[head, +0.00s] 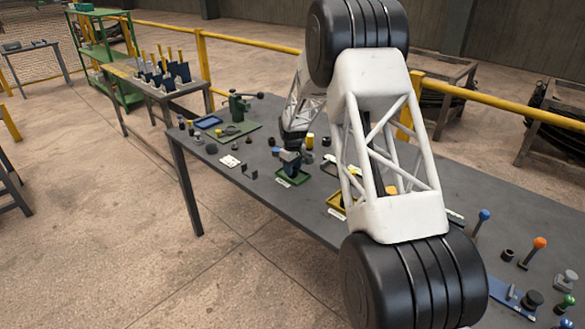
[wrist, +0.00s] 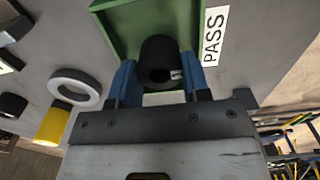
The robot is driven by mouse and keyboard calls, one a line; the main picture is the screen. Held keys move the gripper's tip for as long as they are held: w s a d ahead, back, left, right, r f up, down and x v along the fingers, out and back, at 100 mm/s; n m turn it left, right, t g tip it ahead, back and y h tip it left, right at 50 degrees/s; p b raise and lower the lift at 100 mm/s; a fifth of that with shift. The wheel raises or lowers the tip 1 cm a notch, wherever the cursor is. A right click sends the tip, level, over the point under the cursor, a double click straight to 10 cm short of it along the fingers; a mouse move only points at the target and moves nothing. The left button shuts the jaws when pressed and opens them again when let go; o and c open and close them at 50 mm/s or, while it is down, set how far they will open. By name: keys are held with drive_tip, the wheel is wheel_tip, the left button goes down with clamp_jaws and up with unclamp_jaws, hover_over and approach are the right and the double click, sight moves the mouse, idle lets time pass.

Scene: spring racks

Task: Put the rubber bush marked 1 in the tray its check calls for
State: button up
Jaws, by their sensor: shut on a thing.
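The rubber bush (wrist: 158,58) is a short black hollow cylinder, seen in the wrist view between the blue fingers of my gripper (wrist: 159,78). A small pale mark shows on it, too small to read. My gripper is shut on it. The bush is over the green tray (wrist: 130,20), near the tray's edge; I cannot tell whether it touches the tray floor. A white label reading PASS (wrist: 214,36) lies beside this tray. In the head view my gripper (head: 290,168) is at the green tray (head: 293,180), and the bush is not clearly visible. A yellow tray (head: 337,213) is partly hidden behind my arm.
A grey ring (wrist: 75,88) and a yellow cylinder (wrist: 52,125) lie left of the green tray in the wrist view. Knobbed posts (head: 538,244) stand at the right.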

drive_tip(key=o, duration=1)
wheel_tip(320, 180, up, 12)
drive_tip(key=shift+r, duration=0.1)
drive_tip(key=shift+s+r, duration=0.1)
idle(0.9)
